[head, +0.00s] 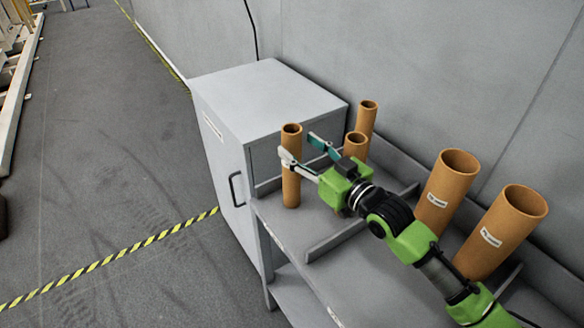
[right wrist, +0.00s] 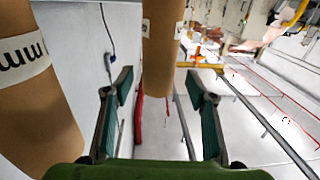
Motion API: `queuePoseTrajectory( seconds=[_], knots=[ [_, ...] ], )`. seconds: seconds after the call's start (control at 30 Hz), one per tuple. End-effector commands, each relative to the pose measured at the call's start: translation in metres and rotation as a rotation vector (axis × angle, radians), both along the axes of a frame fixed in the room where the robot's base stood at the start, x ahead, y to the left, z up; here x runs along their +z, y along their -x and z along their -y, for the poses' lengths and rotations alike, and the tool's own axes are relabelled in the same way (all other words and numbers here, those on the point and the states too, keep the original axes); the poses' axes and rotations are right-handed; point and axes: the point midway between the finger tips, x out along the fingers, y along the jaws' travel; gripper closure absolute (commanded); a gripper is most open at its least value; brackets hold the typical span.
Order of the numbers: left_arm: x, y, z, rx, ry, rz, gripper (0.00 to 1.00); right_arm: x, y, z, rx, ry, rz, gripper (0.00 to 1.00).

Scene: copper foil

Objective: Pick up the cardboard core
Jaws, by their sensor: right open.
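A slim brown cardboard core (head: 291,185) stands upright near the front left of the grey shelf. My right gripper (head: 298,146) is open and level with its upper part. One finger crosses in front of the core and the other is to its right. In the right wrist view, a core (right wrist: 163,45) shows in the gap between the spread fingers of my right gripper (right wrist: 160,88), with its end near the fingertips. I cannot tell whether either finger touches it. Two more slim cores, one in front (head: 356,146) and one behind (head: 368,118), stand behind the gripper. My left gripper is not in view.
Two wide labelled tubes (head: 447,190) (head: 502,230) stand on the right of the shelf (head: 345,275), near my right arm. A wide labelled tube (right wrist: 35,110) fills the wrist view's left side. A grey cabinet (head: 255,100) adjoins the shelf.

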Motion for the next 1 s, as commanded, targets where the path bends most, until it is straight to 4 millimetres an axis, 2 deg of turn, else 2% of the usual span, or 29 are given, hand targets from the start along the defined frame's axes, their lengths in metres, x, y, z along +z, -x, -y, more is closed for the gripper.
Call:
queuePoseTrajectory(
  seconds=[0.03, 0.23, 0.4, 0.57, 0.77, 1.0],
  knots=[
    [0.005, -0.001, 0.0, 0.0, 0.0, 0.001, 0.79, 0.005, -0.007, -0.005, 0.0, -0.003, 0.002, 0.48],
    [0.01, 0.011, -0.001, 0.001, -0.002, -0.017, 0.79, 0.004, -0.029, -0.019, 0.0, -0.002, 0.001, 0.48],
    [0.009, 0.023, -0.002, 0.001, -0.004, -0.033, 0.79, 0.002, -0.034, -0.024, 0.0, 0.0, 0.0, 0.48],
    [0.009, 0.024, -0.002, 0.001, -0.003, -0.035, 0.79, 0.002, -0.034, -0.024, 0.0, -0.001, 0.001, 0.48],
    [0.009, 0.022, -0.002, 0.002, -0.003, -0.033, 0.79, 0.002, -0.034, -0.023, 0.0, -0.001, 0.001, 0.98],
    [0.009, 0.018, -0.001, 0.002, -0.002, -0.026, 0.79, 0.003, -0.034, -0.023, 0.0, -0.001, 0.002, 1.0]
  ],
)
